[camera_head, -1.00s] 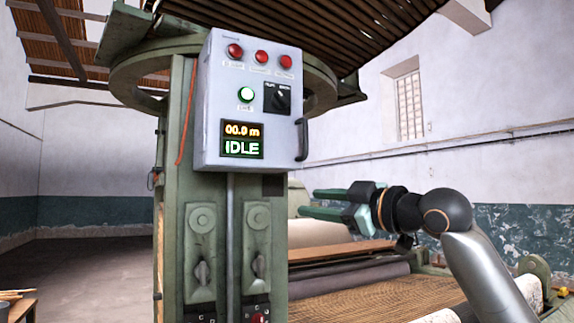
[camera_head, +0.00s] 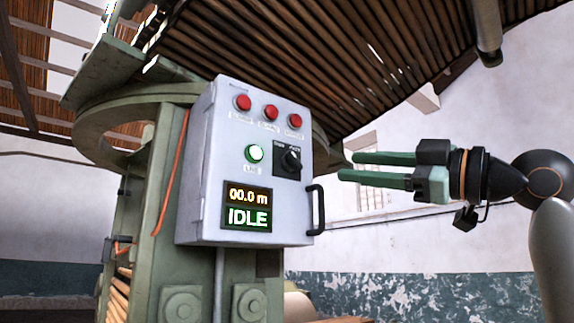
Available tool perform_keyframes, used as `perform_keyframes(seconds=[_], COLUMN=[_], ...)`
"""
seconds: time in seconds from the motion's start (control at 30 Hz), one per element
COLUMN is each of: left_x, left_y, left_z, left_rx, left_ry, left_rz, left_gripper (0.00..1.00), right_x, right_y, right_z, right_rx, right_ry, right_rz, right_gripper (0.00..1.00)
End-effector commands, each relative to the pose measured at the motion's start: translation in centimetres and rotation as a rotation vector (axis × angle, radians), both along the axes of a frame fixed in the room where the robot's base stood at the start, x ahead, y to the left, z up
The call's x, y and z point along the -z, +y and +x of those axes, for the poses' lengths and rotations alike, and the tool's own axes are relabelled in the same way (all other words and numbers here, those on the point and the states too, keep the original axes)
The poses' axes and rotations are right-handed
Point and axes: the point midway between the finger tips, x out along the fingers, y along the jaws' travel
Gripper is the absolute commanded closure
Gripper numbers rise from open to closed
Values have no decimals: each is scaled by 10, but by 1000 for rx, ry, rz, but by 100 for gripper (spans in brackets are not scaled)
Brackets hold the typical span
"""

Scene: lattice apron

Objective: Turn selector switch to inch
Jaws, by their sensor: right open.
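The selector switch (camera_head: 291,161) is a black knob on a dark square plate, on the right side of the grey control box (camera_head: 210,215). Its knob is turned at a slant; the small labels above it are too blurred to read surely. My right gripper (camera_head: 346,166) comes in from the right, with two green fingers pointing left, spread apart and empty. In the picture the fingertips are just right of the box's edge, level with the switch and apart from it. My left gripper is not in view.
The box has three red buttons (camera_head: 271,112), a lit green-white button (camera_head: 254,153) and a display (camera_head: 247,207) reading 00.0 m and IDLE. A black handle (camera_head: 317,209) sticks out at its right edge. A green column (camera_head: 145,220) stands behind.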

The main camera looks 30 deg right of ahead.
Motion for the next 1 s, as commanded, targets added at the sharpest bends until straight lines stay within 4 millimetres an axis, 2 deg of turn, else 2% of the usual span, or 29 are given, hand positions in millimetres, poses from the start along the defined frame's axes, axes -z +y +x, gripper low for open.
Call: perform_keyframes(seconds=[0.4,0.6,0.77,1.0], left_x=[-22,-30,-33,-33], left_y=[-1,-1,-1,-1], left_z=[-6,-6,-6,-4], left_rx=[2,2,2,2], left_ry=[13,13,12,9], left_rz=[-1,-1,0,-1], left_gripper=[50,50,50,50], right_x=[-24,-31,-32,-32], right_y=[27,37,40,41], right_z=[72,98,107,108], right_rx=[-1,-1,1,0], right_ry=[4,2,1,0], right_rz=[0,0,0,0], right_gripper=[54,54,54,54])
